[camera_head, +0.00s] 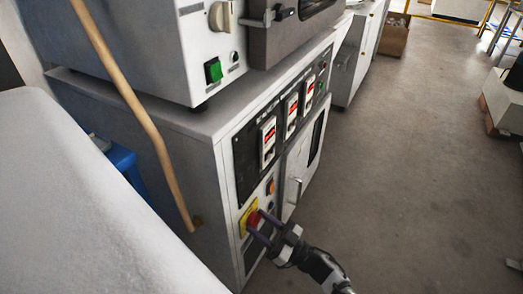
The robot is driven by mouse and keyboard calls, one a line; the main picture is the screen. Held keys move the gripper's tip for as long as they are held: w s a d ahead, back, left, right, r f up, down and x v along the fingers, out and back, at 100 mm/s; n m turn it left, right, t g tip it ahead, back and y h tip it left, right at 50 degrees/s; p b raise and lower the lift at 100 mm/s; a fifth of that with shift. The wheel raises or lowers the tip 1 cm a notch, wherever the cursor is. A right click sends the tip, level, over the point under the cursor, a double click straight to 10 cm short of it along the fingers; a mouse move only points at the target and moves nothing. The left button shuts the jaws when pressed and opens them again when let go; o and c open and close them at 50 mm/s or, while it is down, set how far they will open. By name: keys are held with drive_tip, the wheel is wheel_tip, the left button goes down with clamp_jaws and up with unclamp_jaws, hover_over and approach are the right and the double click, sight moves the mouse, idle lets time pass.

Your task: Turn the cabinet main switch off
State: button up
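The cabinet (190,145) is a grey-white unit with a black meter panel on its front. Its main switch is a red knob (254,218) on a yellow plate (244,226), low on the front face. My gripper (259,228) comes in from the lower right with its dark purplish fingers at the red knob. The fingers look spread, one above the other, with the knob at or between their tips. I cannot tell whether they touch it. The knob's turn position is too small to read.
An oven-like machine (160,50) with a green switch (213,71) stands on the cabinet. A cabinet door with a handle (296,188) is right of the switch. A wooden stick (140,110) leans at the left. The floor (420,150) to the right is clear.

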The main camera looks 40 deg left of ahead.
drive_tip(key=c, duration=0.4)
drive_tip(key=shift+n+g, duration=0.4)
drive_tip(key=shift+n, duration=0.2)
drive_tip(key=shift+w+r+n+g+h+p, duration=0.2)
drive_tip(key=shift+n+g+h, duration=0.8)
drive_tip(key=shift+n, duration=2.55)
drive_tip(key=shift+s+f+n+g+h+p, duration=0.1)
drive_tip(key=shift+n+g+h+p, duration=0.35)
drive_tip(key=shift+n+h, duration=2.05)
drive_tip(key=shift+w+r+n+g+h+p, duration=0.15)
drive_tip(key=shift+n+g, duration=0.8)
drive_tip(key=shift+n, duration=3.7)
drive_tip(key=o, duration=1)
